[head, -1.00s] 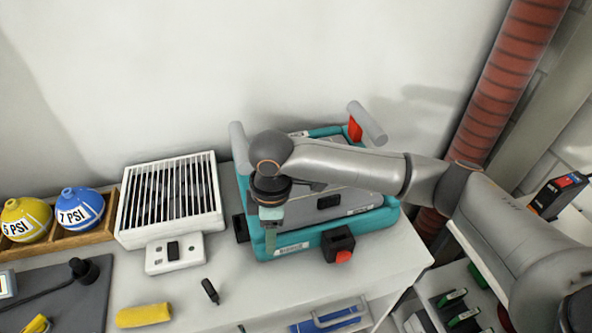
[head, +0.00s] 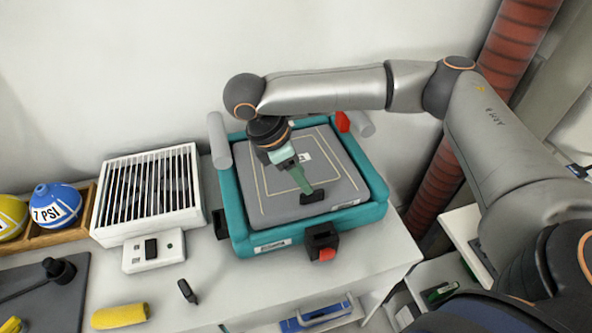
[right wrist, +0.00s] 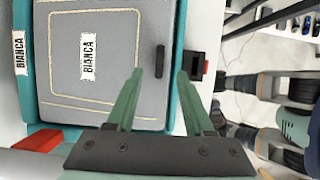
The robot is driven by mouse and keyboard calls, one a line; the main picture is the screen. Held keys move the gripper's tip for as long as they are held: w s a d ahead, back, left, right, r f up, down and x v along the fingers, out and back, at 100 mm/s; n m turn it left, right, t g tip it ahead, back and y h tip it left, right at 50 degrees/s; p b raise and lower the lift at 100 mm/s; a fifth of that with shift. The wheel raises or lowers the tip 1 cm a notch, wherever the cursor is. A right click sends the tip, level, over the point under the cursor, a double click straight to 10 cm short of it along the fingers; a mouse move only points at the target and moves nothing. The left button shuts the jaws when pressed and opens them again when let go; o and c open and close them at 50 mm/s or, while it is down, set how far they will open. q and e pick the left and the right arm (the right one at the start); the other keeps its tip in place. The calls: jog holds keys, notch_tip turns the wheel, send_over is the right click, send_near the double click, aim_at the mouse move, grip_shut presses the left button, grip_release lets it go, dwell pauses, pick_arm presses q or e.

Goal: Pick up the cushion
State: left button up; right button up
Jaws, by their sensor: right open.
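The grey cushion (head: 285,207) with a stitched outline lies flat inside a teal-framed case (head: 232,205) on the white bench. A small black tab or handle (head: 313,196) is at its front right part. In the right wrist view the cushion (right wrist: 120,60) bears a white "BIANCA" label, and the black tab (right wrist: 160,62) shows between the fingertips. My right gripper (head: 306,190) hangs over the cushion, fingers pointing down at the tab. It is open and empty; contact with the tab cannot be told. My left gripper is not in view.
A white slatted box (head: 148,190) stands left of the case, with blue (head: 55,205) and yellow balls in a wooden tray beyond it. A yellow roll (head: 120,316) and small black item (head: 187,291) lie in front. A red pipe (head: 440,180) rises at right.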

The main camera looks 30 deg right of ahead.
jog(key=shift+x, duration=3.05)
jog(key=shift+a, duration=0.1)
grip_shut()
